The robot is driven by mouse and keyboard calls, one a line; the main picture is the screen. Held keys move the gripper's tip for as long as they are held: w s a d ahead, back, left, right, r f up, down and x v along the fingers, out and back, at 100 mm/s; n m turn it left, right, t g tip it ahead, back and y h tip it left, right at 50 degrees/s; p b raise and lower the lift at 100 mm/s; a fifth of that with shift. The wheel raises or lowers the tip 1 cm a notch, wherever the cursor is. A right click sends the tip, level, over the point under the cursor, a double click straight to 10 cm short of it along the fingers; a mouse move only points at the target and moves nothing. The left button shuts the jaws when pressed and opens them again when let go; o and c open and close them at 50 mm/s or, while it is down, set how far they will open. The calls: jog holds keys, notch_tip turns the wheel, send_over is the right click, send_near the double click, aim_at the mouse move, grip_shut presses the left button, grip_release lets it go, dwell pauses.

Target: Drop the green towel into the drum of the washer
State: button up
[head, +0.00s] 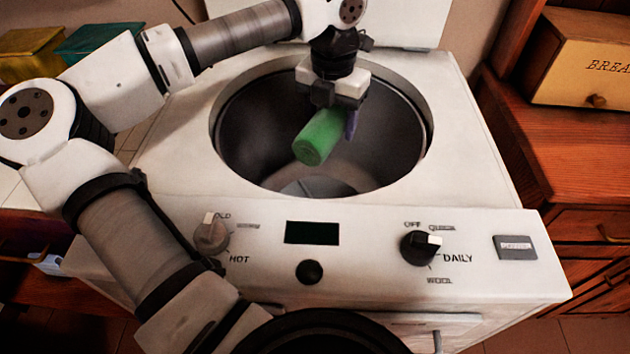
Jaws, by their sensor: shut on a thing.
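The green towel (320,138) is a rolled cylinder, held tilted with its near end lower. My gripper (334,108) is shut on it and points down over the round opening of the washer. The washer (480,150) is white and top-loading, with its lid raised at the back. Its dark metal drum (255,135) is open below the towel, and part of the drum floor shows. The towel appears within the opening; its exact height against the rim is hard to tell. The gripper and arm hide part of the drum's back wall.
The washer's front panel has a left knob (211,235), a right knob (420,246) and a dark display (312,232). A yellow bread box (590,70) stands on the wooden counter at right. Yellow (28,55) and teal (98,42) boxes are at back left.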

jog(key=o, duration=1.2)
jog(key=shift+c, duration=0.2)
jog(key=shift+r, duration=0.1)
notch_tip(320, 180, up, 14)
jog(key=shift+f, duration=0.2)
